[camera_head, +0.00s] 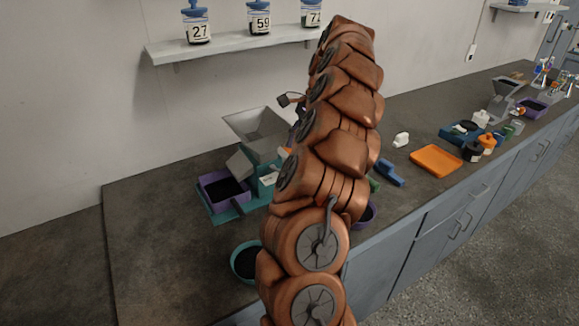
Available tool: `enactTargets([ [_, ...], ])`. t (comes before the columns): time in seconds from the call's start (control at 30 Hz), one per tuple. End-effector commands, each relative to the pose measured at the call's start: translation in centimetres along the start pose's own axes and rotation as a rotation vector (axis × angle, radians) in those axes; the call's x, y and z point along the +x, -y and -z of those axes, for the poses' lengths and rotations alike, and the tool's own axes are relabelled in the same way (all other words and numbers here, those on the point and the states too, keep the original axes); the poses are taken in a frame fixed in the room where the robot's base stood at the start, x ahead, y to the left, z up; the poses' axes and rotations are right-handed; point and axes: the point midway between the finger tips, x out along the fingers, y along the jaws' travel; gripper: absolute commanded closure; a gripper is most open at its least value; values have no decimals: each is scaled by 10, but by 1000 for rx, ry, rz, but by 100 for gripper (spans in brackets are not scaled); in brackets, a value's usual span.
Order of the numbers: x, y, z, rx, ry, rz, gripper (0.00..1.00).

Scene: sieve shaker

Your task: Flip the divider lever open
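A device with a grey hopper (258,130) stands on the bench left of my arm. Below it are a slanted grey chute (240,164), a purple bin (207,186) with dark contents and a teal base (223,216). I cannot make out the divider lever; my brown arm covers the device's right side. A small dark jointed part (290,98) sticks out left of my arm, just above the hopper's right edge. It may be part of my gripper, but the rest is hidden, so its opening and any contact do not show.
A teal bowl (245,262) sits near the bench's front edge. Right of my arm lie a blue object (390,173), a white piece (401,140) and an orange tray (436,161). A wall shelf (230,45) holds numbered jars. The bench's left end is clear.

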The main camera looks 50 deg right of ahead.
Motion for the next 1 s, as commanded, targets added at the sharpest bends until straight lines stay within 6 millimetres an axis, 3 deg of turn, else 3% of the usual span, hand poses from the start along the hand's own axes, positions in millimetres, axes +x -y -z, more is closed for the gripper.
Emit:
enactTargets([
  [0.7, 59, 0, -1, -3, 0, -3, 51],
  [1.0, 71, 0, -1, -3, -1, 0, 51],
])
